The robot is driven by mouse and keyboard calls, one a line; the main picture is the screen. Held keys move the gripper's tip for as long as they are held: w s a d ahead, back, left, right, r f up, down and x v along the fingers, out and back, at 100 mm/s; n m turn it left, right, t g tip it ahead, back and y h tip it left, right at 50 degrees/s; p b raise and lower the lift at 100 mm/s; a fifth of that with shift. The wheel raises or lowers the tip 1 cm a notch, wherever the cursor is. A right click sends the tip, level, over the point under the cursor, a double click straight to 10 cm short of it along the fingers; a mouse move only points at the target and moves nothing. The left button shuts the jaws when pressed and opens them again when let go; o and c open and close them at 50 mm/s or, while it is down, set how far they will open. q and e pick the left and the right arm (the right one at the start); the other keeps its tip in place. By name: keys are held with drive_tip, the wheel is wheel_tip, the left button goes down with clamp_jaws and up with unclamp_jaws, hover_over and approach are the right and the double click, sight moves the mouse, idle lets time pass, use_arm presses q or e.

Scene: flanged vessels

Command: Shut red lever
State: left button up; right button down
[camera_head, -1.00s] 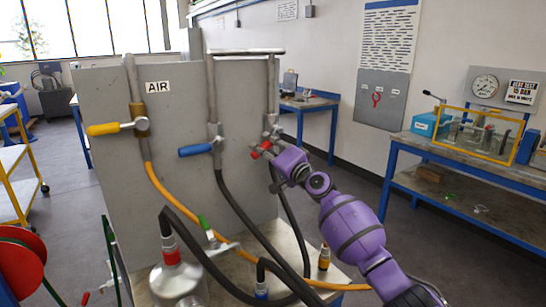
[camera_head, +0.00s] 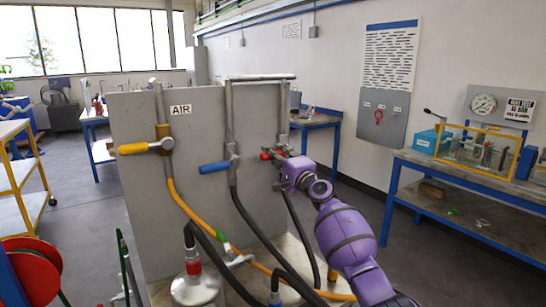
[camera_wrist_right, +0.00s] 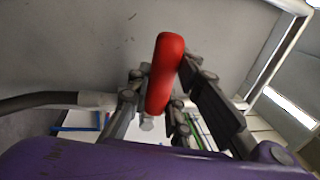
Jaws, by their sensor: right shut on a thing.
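The red lever (camera_head: 267,156) sits on the right-hand vertical pipe of the grey panel (camera_head: 200,100). It points out to the left and looks nearly level in the head view. My purple right gripper (camera_head: 282,164) is at this lever and shut on it. In the right wrist view the red handle (camera_wrist_right: 166,72) lies between the two dark fingers, with its rounded end sticking out past them. The valve body behind the handle is partly hidden by my gripper. My left gripper is not in view.
A blue lever (camera_head: 214,167) and a yellow lever (camera_head: 133,148) stick out left on the neighbouring pipes. Black hoses (camera_head: 250,222) and an orange hose (camera_head: 181,205) hang below. A flanged vessel (camera_head: 195,287) stands at the front. A blue-framed bench (camera_head: 470,185) is at right.

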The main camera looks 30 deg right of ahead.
drive_tip(key=c, duration=1.6)
unclamp_jaws()
drive_tip(key=shift+o, duration=0.2)
drive_tip(key=shift+s, duration=0.1)
drive_tip(key=v, duration=1.1)
drive_tip(key=shift+s, duration=0.4)
